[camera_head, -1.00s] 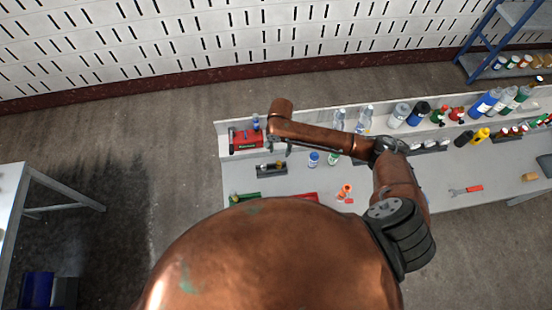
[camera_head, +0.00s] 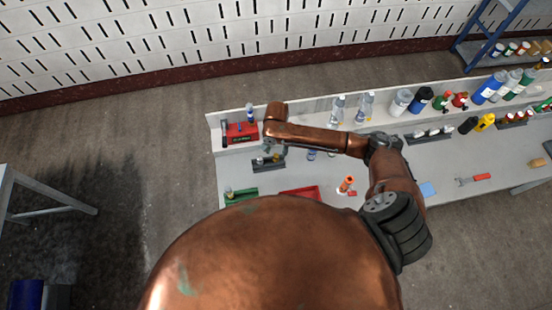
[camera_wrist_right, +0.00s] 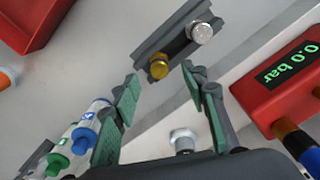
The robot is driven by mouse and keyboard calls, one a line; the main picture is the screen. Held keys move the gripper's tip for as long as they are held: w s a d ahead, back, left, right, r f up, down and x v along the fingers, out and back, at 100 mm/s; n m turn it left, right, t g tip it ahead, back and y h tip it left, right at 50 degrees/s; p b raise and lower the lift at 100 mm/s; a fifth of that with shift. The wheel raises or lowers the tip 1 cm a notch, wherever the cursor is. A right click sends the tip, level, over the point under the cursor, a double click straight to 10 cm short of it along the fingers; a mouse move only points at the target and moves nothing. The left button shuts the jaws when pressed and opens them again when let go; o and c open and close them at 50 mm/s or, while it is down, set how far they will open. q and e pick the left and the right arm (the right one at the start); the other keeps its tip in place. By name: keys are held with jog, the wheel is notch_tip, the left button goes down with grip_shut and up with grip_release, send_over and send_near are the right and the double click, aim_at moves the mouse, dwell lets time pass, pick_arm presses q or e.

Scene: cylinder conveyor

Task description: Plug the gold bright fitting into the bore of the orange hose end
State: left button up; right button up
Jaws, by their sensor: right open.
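The gold bright fitting (camera_wrist_right: 158,68) sits in a dark holder (camera_wrist_right: 176,44) beside a silver fitting (camera_wrist_right: 201,33). My right gripper (camera_wrist_right: 160,82) is open and empty. In the right wrist view its green-padded fingers appear on either side of the gold fitting, with no visible contact. In the head view the right gripper (camera_head: 271,146) hangs just above the holder (camera_head: 268,163) on the bench. The orange hose end (camera_head: 347,184) stands on the bench to the right. Only an orange bit (camera_wrist_right: 6,78) shows at the wrist view's left edge; its bore is not visible. My left gripper is not in view.
A red gauge box (camera_wrist_right: 288,75) reading 0.0 bar stands beside the holder. A red tray (camera_head: 300,193) and green tray (camera_head: 241,195) lie nearer the front. Bottles with blue and green caps (camera_wrist_right: 75,140) stand left of the gripper. Several bottles line the back ledge.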

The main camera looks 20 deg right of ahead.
aim_at(276, 155)
notch_tip(276, 155, down, 5)
jog(key=shift+f, duration=0.15)
jog(key=shift+s, duration=0.1)
grip_shut()
dwell(0.5)
